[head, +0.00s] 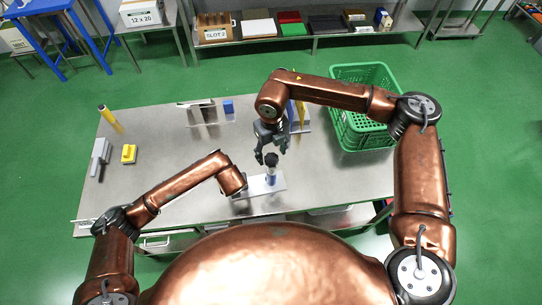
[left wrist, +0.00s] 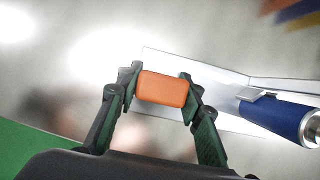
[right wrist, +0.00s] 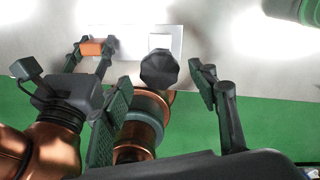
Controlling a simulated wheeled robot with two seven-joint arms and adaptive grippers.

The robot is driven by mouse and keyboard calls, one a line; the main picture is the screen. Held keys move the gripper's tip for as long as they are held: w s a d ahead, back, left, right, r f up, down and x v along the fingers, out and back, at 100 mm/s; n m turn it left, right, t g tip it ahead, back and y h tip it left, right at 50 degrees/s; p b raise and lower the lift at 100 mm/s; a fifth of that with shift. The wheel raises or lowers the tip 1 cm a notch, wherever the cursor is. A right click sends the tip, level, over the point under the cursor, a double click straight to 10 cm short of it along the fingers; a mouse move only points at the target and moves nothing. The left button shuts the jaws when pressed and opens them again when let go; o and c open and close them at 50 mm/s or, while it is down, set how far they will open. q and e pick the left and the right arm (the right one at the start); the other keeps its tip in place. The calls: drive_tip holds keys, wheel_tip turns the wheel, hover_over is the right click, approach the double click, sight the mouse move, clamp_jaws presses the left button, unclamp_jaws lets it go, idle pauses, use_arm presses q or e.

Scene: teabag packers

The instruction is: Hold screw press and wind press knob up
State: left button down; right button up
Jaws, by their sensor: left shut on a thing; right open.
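The screw press stands near the table's front edge, with a white base plate (head: 247,190), a blue upright body (head: 271,178) and a dark knob (head: 271,158) on top. In the left wrist view, my left gripper (left wrist: 159,88) is shut on an orange block (left wrist: 163,89) at the base plate's end; the blue body (left wrist: 278,120) lies to the right. In the head view, my left arm largely hides that gripper. My right gripper (head: 271,152) is open just above the knob. In the right wrist view, the faceted knob (right wrist: 158,69) shows between its spread fingers, apparently untouched.
A green crate (head: 343,124) stands at the table's right. A yellow block (head: 129,154), a grey device (head: 100,152) and a yellow cylinder (head: 107,115) are at the left. A blue block (head: 228,106) is at the back. The middle left of the table is clear.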

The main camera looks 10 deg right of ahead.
sight(272, 160)
drive_tip(key=shift+f, duration=1.2)
drive_tip(key=shift+c, duration=0.5)
drive_tip(key=c, duration=1.1)
